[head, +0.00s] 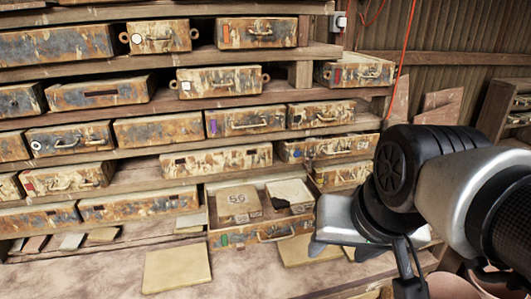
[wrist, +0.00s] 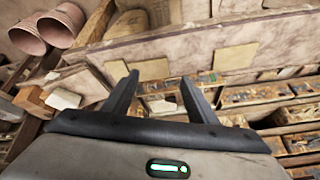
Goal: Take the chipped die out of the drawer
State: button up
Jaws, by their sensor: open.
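An open drawer (head: 222,243) sticks out of the lowest rack row in the head view. Two square blocks lie in it. The left one is a tan die marked 50 (head: 238,202). The right one, the chipped die (head: 292,191), is paler and has a dark notch at its front left corner. My gripper (head: 342,250) is right of the drawer in the head view, apart from it, with its fingers spread and nothing between them. In the wrist view my gripper (wrist: 159,78) is open, and a pale block shows beyond and between the fingers, partly hidden.
Rusty drawers (head: 165,204) fill the wooden rack around and above the open one. A loose tan tile (head: 177,268) lies on the ledge in front, and another is partly under my gripper.

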jog(key=w+a+r+m+y, duration=0.1)
jog(key=w+r+m, duration=0.1)
jog(key=w+m, duration=0.4)
jog(key=m+g+p, duration=0.1)
jog(key=m+p, duration=0.1)
jog(key=m, duration=2.4)
send_over(299, 210)
jog(key=s+d, duration=0.1)
jog(key=s, duration=0.6)
notch_tip(299, 210, down, 3)
jog(key=shift+h, duration=0.3)
jog(key=b+x, duration=0.1)
jog(key=x, duration=0.7)
jog(key=b+x, duration=0.1)
jog(key=x, duration=0.8)
jog(key=shift+s+d+f, duration=0.15)
jog(key=shift+s, duration=0.05)
jog(key=shift+c, duration=0.4)
grip_shut()
jog(key=shift+w, duration=0.1)
